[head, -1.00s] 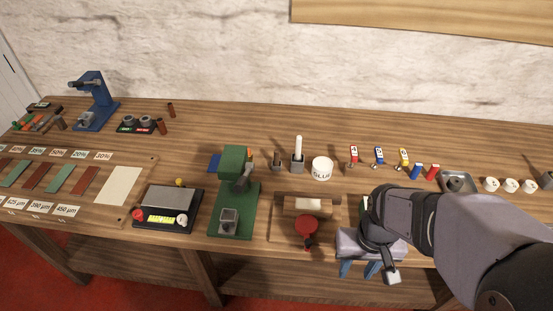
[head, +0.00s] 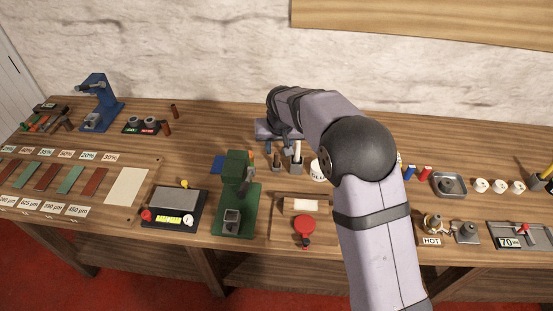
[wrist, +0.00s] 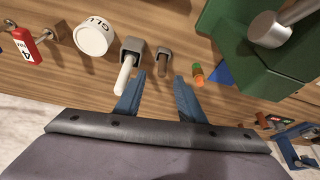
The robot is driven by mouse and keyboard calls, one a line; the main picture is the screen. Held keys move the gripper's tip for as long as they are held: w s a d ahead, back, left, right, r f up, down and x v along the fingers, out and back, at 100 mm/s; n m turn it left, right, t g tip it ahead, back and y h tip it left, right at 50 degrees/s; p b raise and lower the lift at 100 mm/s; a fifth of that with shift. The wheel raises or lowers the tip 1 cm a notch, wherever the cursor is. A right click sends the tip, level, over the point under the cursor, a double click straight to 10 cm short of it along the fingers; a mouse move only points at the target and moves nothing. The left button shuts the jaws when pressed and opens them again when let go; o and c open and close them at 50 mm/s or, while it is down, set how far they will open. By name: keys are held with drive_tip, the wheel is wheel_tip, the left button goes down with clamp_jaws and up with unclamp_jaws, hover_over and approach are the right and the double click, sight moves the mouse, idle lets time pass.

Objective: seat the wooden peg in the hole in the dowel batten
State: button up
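My gripper (head: 288,148) is at the back of the bench. In the wrist view its two blue fingers (wrist: 158,92) are apart with nothing between them. A small brown upright piece, possibly the wooden peg (wrist: 162,68), stands in a grey holder just beyond the gap between the fingertips; in the head view (head: 277,160) it is just below my gripper. The dowel batten cannot be told for certain; a brown wooden bar with a cream piece (head: 303,205) lies on a board at the front. No hole can be made out.
A white stick (wrist: 124,75) stands in a grey holder beside the brown piece, near the left finger. A white glue pot (wrist: 95,38) is beyond it. A green press (head: 236,205) and an orange-and-green piece (wrist: 198,73) are on the other side.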

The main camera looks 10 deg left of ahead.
sight(277, 154)
drive_tip(key=shift+a+p+x, duration=0.15)
drive_tip(key=shift+p+x, duration=0.95)
drive_tip(key=shift+x, duration=0.7)
drive_tip(key=shift+a+p+x, duration=0.1)
drive_tip(key=shift+p+x, duration=0.95)
drive_tip(key=shift+x, duration=0.8)
clamp_jaws()
